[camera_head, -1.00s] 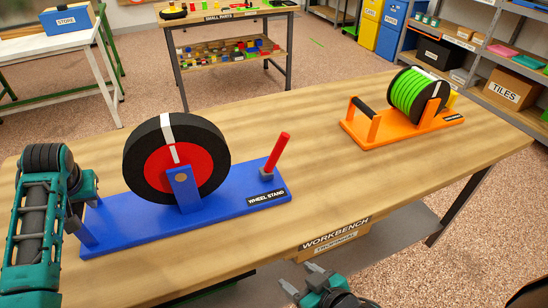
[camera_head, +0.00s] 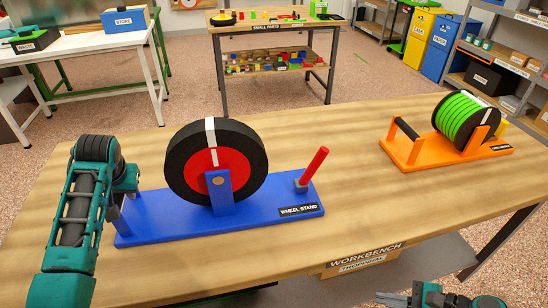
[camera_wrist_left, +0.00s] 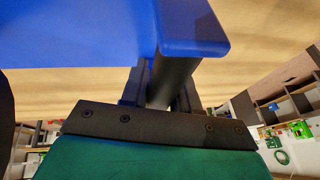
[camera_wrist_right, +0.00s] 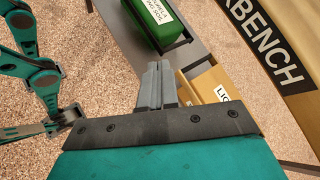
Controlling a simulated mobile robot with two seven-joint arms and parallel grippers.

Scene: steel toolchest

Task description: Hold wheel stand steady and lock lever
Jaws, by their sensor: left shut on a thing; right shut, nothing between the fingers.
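The blue wheel stand (camera_head: 250,222) lies flat on the workbench and bears a black wheel with a red hub (camera_head: 236,165) and a white stripe. A red lever (camera_head: 314,168) rises from a grey mount at the stand's right end, tilted up to the right. My left gripper (camera_head: 120,210) is at the stand's left end, shut on its dark handle bar (camera_wrist_left: 175,85), which shows between the fingers in the left wrist view. My right gripper (camera_head: 384,298) is shut and empty, off the bench's front edge, apart from the lever; its closed fingers (camera_wrist_right: 156,82) show in the right wrist view.
An orange stand (camera_head: 430,152) with a green reel (camera_head: 460,122) is on the right of the workbench (camera_head: 345,200). Bare bench top lies between the two stands. A green box (camera_wrist_right: 160,15) sits on the shelf below the bench.

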